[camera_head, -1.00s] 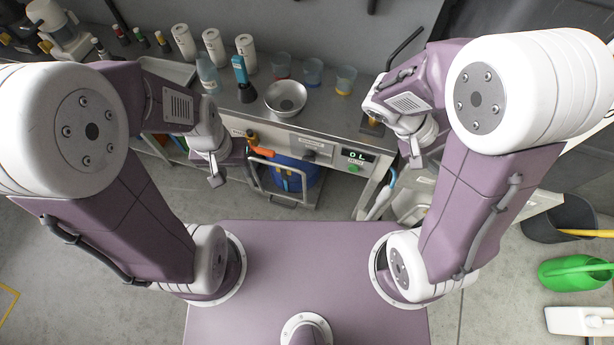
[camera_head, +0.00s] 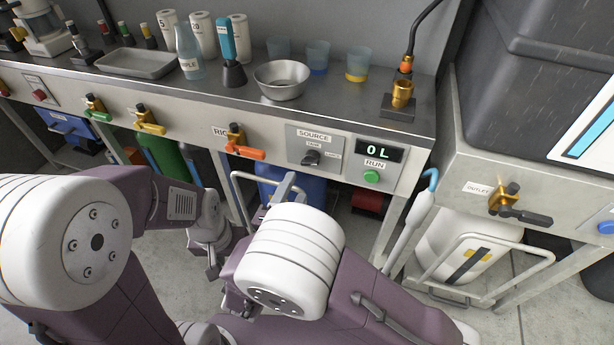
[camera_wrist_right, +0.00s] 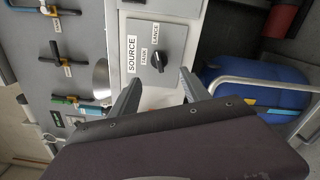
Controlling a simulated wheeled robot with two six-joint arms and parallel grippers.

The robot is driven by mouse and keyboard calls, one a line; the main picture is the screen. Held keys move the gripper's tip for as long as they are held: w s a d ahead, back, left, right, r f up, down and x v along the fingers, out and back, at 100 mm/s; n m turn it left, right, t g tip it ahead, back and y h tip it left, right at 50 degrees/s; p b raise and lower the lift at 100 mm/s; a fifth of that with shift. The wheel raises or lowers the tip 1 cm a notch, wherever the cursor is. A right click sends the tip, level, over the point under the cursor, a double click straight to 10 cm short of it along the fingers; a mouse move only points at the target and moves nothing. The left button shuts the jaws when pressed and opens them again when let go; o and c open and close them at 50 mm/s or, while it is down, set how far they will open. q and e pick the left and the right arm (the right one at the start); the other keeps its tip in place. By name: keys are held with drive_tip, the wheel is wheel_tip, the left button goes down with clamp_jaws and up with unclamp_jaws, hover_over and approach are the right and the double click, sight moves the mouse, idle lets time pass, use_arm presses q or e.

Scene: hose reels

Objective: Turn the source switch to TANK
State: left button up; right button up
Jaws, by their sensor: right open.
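The source switch is a dark knob (camera_head: 311,158) on a grey plate in the bench front, under the SOURCE label. TANK is printed just above it and LANCE to its right. In the right wrist view the knob (camera_wrist_right: 161,58) shows sideways; its exact setting is hard to read. My right gripper (camera_head: 283,187) is in front of the bench, below and left of the switch. In the wrist view its fingers (camera_wrist_right: 160,90) are spread and empty, with the knob beyond the gap, apart from them. My left gripper (camera_head: 212,262) hangs low at left; its jaws are unclear.
A green RUN button (camera_head: 371,177) and a display reading 0 L (camera_head: 378,151) are right of the switch. An orange-handled valve (camera_head: 240,147) is to its left. A metal bowl (camera_head: 282,79) stands above on the bench. A blue drum (camera_wrist_right: 255,92) is below.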

sight(307, 165)
drive_tip(key=x, duration=0.9)
drive_tip(key=shift+p, duration=0.3)
drive_tip(key=shift+c, duration=0.3)
clamp_jaws()
